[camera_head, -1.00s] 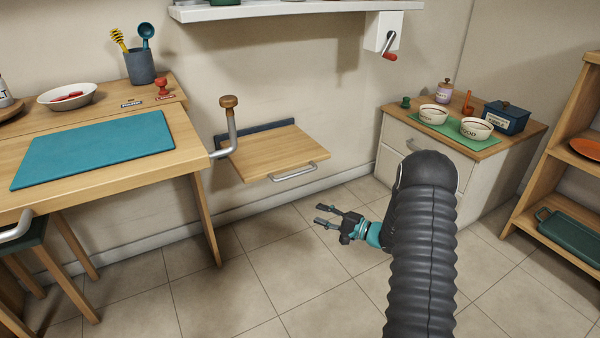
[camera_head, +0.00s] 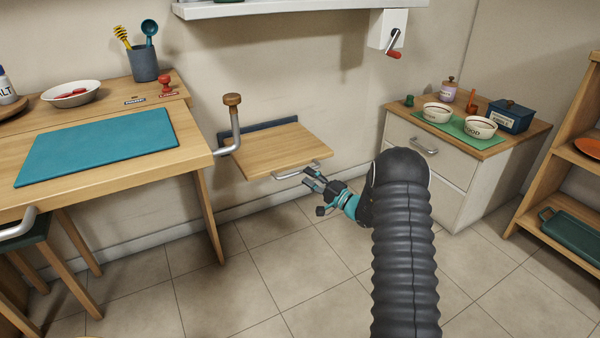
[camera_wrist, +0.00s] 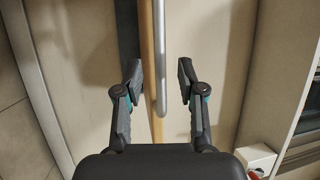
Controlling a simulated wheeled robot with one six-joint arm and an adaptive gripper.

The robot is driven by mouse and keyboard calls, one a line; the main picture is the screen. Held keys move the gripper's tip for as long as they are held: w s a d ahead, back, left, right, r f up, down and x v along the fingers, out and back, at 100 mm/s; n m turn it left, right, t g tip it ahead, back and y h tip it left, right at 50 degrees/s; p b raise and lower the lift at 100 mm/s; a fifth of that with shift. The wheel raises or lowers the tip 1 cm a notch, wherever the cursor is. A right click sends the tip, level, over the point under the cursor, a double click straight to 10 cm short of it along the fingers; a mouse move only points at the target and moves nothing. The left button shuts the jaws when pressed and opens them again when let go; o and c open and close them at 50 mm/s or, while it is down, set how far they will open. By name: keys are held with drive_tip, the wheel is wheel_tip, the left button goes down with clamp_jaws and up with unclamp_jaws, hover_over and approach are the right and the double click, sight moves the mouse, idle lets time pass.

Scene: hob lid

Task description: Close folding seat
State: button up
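The folding seat (camera_head: 270,148) is a wooden board that juts out level from a dark blue strip on the wall. A silver bar handle (camera_head: 296,171) runs along its front edge. My gripper (camera_head: 312,180) is open at the handle, just below the seat's front edge. In the wrist view the seat's edge (camera_wrist: 157,30) and the handle (camera_wrist: 160,75) run between the two open fingers (camera_wrist: 159,80). I cannot tell whether a finger touches the handle.
A wooden counter with a teal mat (camera_head: 98,145) stands at the left. A bent metal crank with a wooden knob (camera_head: 232,100) rises beside the seat. A drawer cabinet (camera_head: 430,165) stands to the right. The floor below the seat is clear.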

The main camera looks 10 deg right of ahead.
sight(301, 171)
drive_tip(key=shift+x, duration=2.15)
clamp_jaws()
